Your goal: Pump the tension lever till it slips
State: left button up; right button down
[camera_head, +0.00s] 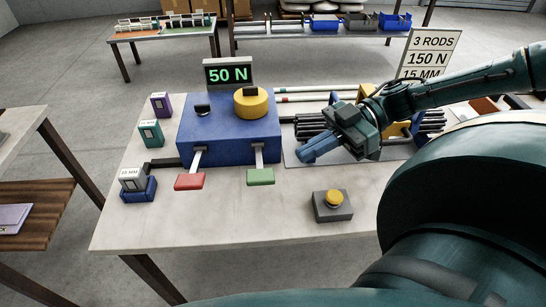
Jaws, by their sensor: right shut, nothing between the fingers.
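A blue machine box (222,138) stands on the table. Two levers stick out of its front: one with a red paddle (189,181) and one with a green paddle (261,176). I cannot tell from the picture which one is the tension lever. A display (228,73) behind the box reads 50 N in green. My right gripper (305,157) is shut and empty, its blue fingers pointing left, to the right of the box and apart from the green paddle. My left gripper is not in view.
A sign (431,52) reads 3 RODS, 150 N, 15 MM. A yellow button on a grey box (333,206) stands near the front. Small purple (161,105) and green (151,133) blocks, and a labelled block in a blue holder (137,186), lie left. The table's front (220,225) is clear.

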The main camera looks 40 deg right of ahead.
aim_at(259, 163)
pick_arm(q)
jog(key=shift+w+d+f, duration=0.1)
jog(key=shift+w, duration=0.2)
pick_arm(e)
jog(key=d+m+t, duration=0.1)
jog(key=m, duration=0.1)
jog(key=w+d+m+t, duration=0.1)
jog(key=d+m, duration=0.1)
jog(key=w+d+m+t, duration=0.1)
jog(key=d+m+t, duration=0.1)
jog(key=shift+w+r+h, duration=0.1)
jog(key=shift+r+h, duration=0.05)
jog(key=shift+h, duration=0.15)
jog(key=shift+a, duration=0.15)
